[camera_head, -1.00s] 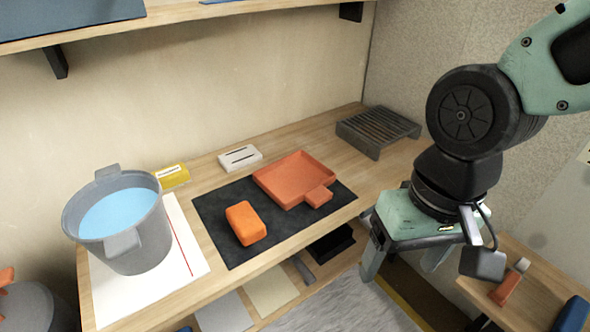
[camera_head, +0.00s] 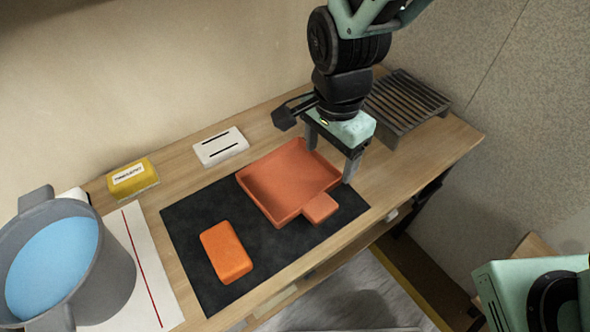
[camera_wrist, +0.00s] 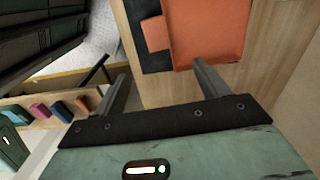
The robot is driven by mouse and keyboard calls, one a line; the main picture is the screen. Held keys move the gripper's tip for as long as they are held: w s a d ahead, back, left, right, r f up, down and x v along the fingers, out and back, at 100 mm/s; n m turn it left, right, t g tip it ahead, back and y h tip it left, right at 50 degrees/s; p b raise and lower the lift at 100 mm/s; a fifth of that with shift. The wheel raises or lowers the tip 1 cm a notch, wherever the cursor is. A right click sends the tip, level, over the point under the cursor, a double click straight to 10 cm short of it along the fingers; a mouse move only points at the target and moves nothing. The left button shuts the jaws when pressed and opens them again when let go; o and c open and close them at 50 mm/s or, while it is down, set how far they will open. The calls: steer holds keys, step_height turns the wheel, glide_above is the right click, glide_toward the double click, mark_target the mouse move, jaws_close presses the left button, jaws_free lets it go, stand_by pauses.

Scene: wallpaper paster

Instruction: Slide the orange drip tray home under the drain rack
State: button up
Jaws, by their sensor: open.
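The orange drip tray (camera_head: 285,180) lies on the dark mat, its square handle tab (camera_head: 320,207) toward the front edge of the bench. It also shows in the wrist view (camera_wrist: 205,30), ahead of the fingers. The grey slatted drain rack (camera_head: 405,100) stands at the right end of the bench, apart from the tray. My gripper (camera_head: 331,160) is open and points down at the tray's right side, between tray and rack. Its fingers straddle nothing; I cannot tell whether one touches the tray's rim. It also shows in the wrist view (camera_wrist: 162,72).
An orange block (camera_head: 226,252) lies on the dark mat (camera_head: 195,222), left of the tray. A grey bucket of blue liquid (camera_head: 110,265) stands at the left. A white slotted block (camera_head: 220,147) and a yellow box (camera_head: 132,179) sit behind. Bare bench lies before the rack.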

steer(key=b, duration=0.2)
glide_above(323, 204)
steer(key=f, duration=1)
steer(key=shift+w+f, duration=0.15)
steer(key=shift+w, duration=0.05)
steer(key=shift+s+f, duration=0.2)
steer(key=shift+f, duration=2.45)
steer(key=c, duration=1.3)
